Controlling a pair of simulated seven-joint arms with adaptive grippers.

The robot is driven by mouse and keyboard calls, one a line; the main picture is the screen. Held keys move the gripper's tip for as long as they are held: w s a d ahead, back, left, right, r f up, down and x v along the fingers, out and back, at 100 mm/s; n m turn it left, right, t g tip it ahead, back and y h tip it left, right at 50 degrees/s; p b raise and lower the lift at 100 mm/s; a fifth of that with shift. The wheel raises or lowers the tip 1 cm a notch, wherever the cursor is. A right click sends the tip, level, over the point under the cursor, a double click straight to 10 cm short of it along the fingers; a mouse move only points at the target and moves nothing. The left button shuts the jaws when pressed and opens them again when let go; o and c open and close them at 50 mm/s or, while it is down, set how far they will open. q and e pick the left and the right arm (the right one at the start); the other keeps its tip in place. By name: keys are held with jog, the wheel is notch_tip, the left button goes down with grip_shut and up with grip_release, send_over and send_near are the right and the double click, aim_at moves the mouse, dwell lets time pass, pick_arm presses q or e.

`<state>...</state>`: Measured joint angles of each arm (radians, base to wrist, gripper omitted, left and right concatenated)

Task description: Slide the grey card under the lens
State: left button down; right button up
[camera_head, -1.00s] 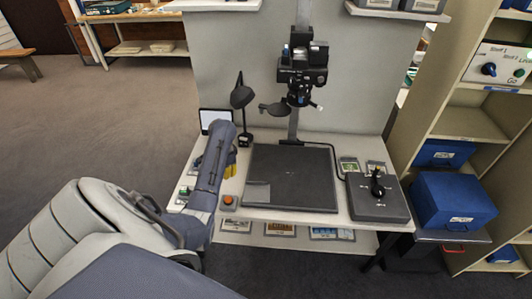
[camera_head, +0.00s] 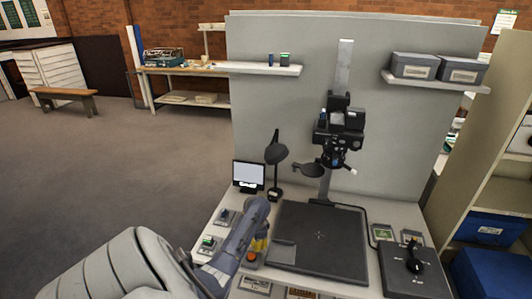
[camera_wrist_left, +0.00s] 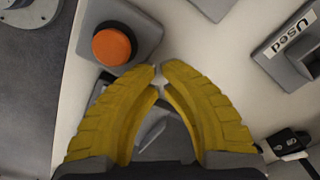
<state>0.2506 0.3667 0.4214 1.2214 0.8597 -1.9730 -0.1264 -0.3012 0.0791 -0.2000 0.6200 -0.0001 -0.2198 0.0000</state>
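The grey card (camera_head: 282,253) looks like a lighter grey rectangle lying on the front left corner of the dark baseboard (camera_head: 322,237). The camera with its lens (camera_head: 335,158) hangs on a column above the back of the board. My left gripper (camera_head: 259,246) is left of the board and card, near an orange button (camera_head: 251,256). In the left wrist view, the yellow fingers of my left gripper (camera_wrist_left: 158,70) come together almost tip to tip, with nothing seen held. The card cannot be made out there. My right gripper is not in view.
A dark lamp (camera_head: 275,160) and a small screen (camera_head: 248,175) stand behind my left gripper. A black control box with a knob (camera_head: 413,268) is right of the board. A tray labelled "Used" (camera_wrist_left: 292,45) shows in the left wrist view. The board's middle is clear.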

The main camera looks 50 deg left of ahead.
aim_at(280, 252)
pick_arm(q)
jog(key=shift+w+d+r, duration=0.1)
jog(key=shift+w+d, duration=0.15)
jog(key=shift+w, duration=0.7)
jog(key=shift+w+d+r, duration=0.1)
jog(key=shift+w+d, duration=0.15)
jog(key=shift+w, duration=0.7)
